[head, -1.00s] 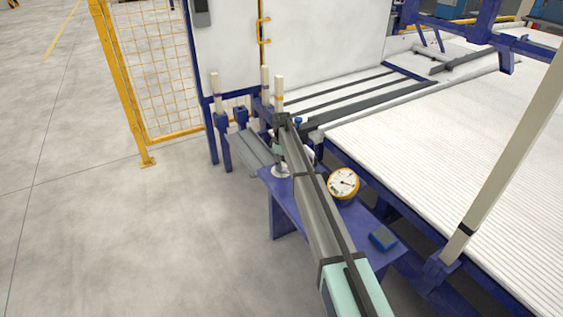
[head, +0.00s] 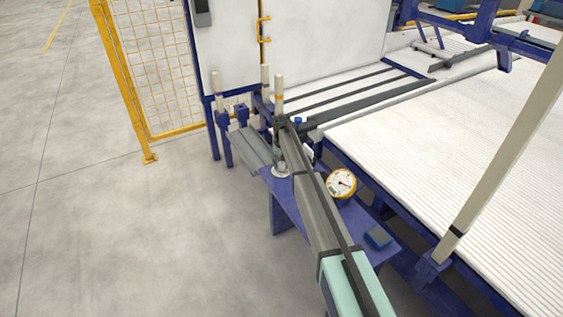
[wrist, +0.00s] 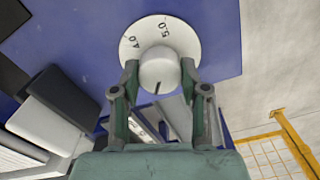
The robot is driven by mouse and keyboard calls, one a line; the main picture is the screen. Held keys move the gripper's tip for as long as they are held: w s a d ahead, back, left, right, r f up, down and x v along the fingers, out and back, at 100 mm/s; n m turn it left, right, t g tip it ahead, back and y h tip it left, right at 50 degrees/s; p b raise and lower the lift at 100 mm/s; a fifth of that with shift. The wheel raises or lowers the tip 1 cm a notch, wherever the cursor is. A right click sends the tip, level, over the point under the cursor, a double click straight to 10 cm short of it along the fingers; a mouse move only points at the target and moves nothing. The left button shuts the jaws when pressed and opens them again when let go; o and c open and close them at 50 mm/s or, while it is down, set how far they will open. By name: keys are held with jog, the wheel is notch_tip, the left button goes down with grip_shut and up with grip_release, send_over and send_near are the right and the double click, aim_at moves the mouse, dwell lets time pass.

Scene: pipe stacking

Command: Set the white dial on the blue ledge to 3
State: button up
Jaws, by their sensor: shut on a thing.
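The white dial (wrist: 143,28) lies on the blue ledge (wrist: 222,50) in the wrist view, with a round white knob (wrist: 158,68) at its middle. The marks 4.0 and 5.0 show on its far side. A short dark line on the knob points toward the bottom of the picture; the number it meets is hidden. My gripper (wrist: 159,76) is shut on the knob, one finger on each side. In the head view the dial (head: 281,172) shows small at the left end of the ledge (head: 285,203), partly behind my arm.
An orange-rimmed gauge (head: 341,183) and a small blue box (head: 377,237) stand on the ledge, right of my arm. A white slatted bed (head: 450,160) lies to the right. Upright posts (head: 279,95) rise behind the dial. Open floor (head: 120,240) lies to the left.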

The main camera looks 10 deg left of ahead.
aim_at(281, 164)
jog(key=m+p, duration=0.1)
jog(key=m, duration=0.4)
jog(key=shift+m+p, duration=0.3)
jog(key=shift+p, duration=0.1)
jog(key=m+p, duration=0.1)
jog(key=m, duration=0.3)
jog(key=shift+m, duration=0.4)
jog(key=o, duration=1.1)
jog(key=shift+o, duration=0.2)
notch_tip(281, 164, up, 12)
